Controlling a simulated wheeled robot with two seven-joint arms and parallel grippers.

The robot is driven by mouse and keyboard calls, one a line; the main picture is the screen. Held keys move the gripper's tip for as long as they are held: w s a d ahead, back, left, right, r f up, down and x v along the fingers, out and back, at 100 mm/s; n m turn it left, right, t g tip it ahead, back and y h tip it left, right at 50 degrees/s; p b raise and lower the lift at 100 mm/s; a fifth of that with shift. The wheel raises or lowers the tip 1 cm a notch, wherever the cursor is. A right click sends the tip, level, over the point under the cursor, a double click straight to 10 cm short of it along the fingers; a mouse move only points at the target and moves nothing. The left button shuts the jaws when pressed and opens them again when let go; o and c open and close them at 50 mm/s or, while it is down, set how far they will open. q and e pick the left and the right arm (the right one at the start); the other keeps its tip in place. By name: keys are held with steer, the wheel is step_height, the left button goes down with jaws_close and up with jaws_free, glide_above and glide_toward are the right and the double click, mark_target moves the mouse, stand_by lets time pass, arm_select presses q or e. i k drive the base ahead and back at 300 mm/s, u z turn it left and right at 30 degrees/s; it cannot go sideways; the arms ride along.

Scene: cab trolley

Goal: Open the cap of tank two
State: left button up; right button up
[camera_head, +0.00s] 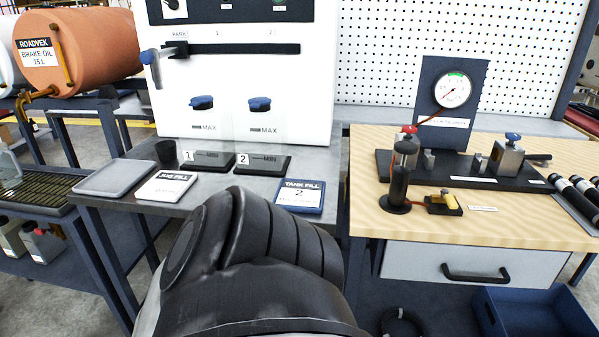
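Tank two (266,126) is a pale white tank against the white panel, marked MAX, on a dark base (275,166) with a "2" label and a MIN mark. Its blue cap (259,104) sits on top and looks closed. Tank one (210,125) stands to its left with a similar blue cap (202,102). A large dark part of my own arm fills the lower middle, in front of the bench. Neither gripper's fingers show, so I cannot see what they hold.
The grey bench (200,213) bears a grey tray (115,178), a black cup (166,152), a "JUG FILL" card (167,187) and a "TANK FILL 2" card (300,196). A wooden bench (520,220) with a gauge stands right.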

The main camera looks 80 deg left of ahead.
mark_target(253, 102)
steer(key=u, duration=2.55)
